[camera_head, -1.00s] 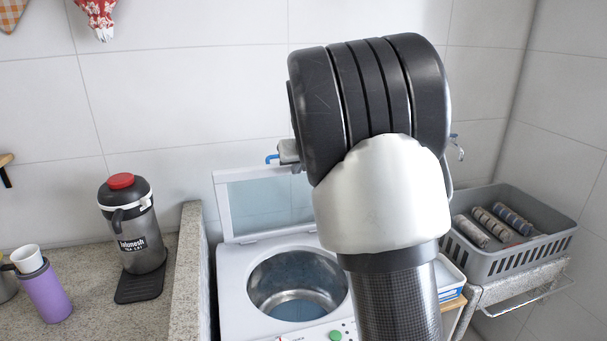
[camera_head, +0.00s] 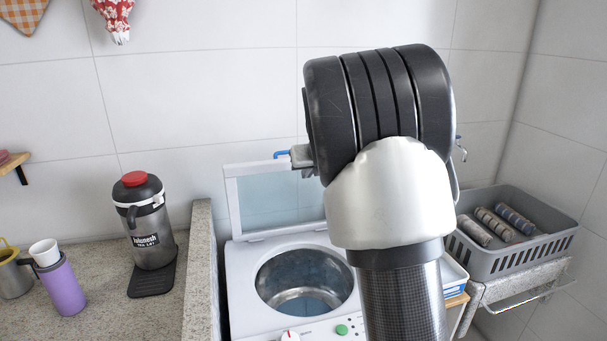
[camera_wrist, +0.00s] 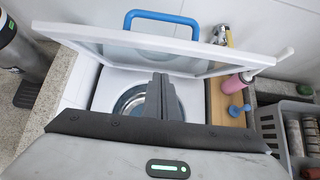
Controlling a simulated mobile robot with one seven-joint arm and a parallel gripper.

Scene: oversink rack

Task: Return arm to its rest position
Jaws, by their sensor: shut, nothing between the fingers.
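My arm (camera_head: 390,200) stands upright in the right middle of the head view, its black and white joint covering part of the scene. In the wrist view my gripper (camera_wrist: 162,82) shows as two dark fingers close together, shut and empty. The fingers appear over the open white washer (camera_wrist: 100,88), in front of its round metal drum. I cannot make out the fingers in the head view.
The washer's glass lid (camera_head: 268,200) stands open. A grey crate (camera_head: 480,270) with rolled cloths is at the right. A black jug (camera_head: 150,245) and a purple cup (camera_head: 64,290) stand on the left counter (camera_head: 105,310).

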